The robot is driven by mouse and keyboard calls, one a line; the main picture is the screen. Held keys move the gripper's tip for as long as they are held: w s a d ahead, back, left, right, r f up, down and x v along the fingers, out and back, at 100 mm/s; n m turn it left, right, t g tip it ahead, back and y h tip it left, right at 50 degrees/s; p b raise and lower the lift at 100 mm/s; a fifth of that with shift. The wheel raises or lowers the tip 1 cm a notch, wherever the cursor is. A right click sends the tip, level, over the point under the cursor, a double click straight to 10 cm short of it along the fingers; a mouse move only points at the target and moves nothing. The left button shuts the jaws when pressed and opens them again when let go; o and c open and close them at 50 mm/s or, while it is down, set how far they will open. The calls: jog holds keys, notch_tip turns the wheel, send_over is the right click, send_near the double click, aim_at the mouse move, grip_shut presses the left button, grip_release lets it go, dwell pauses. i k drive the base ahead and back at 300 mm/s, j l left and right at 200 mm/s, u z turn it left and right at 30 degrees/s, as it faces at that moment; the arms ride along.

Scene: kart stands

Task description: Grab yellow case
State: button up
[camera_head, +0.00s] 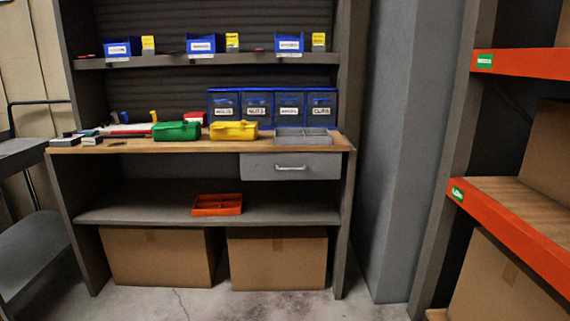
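The yellow case (234,131) lies closed on the wooden top of the workbench (135,149), near the middle. A green case (176,131) lies just to its left. A grey divided tray (304,136) sits to its right, and blue bins (273,106) stand behind it. My gripper is not in this view, so I cannot see its state or its distance from the case.
A grey drawer (291,166) is shut under the bench top. An orange tray (217,205) sits on the lower shelf, above cardboard boxes (278,261). Orange-edged racking (520,225) stands at right and a dark cart (30,150) at left. Floor shows in front.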

aim_at(224, 134)
jog(key=i+j+z, duration=0.35)
jog(key=i, duration=0.15)
jog(key=i+j+z, duration=0.5)
jog(key=j, duration=0.25)
jog(key=i+j+z, duration=0.2)
jog(key=j, duration=0.25)
jog(key=j+z, duration=0.15)
jog(key=j, duration=0.3)
jog(key=i+j, duration=0.1)
jog(key=j, duration=0.3)
jog(key=i+j+z, duration=0.15)
jog(key=j, duration=0.25)
jog(key=i+j, duration=0.1)
jog(key=j, duration=0.3)
jog(key=i+j+z, duration=0.15)
jog(key=j, duration=0.25)
jog(key=k, duration=0.05)
